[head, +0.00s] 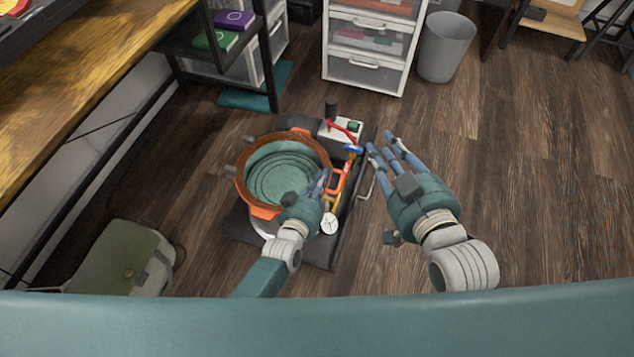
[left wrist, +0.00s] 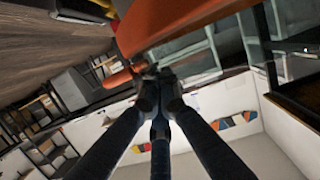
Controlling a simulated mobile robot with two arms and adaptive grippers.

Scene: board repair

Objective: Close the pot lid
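In the left wrist view the left fingertips (left wrist: 158,76) bunch together near an orange rim (left wrist: 170,22) and an orange tab (left wrist: 118,78). No held thing can be made out. My right gripper (head: 386,148) is empty, fingers spread, right of the pot.
A dark base (head: 240,226) lies under the pot, with a gauge (head: 330,223), coloured hoses and a valve box (head: 338,131) beside it. A green-grey bag (head: 115,262) is at lower left. Drawers (head: 366,74) and a bin (head: 445,48) stand behind. The floor to the right is clear.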

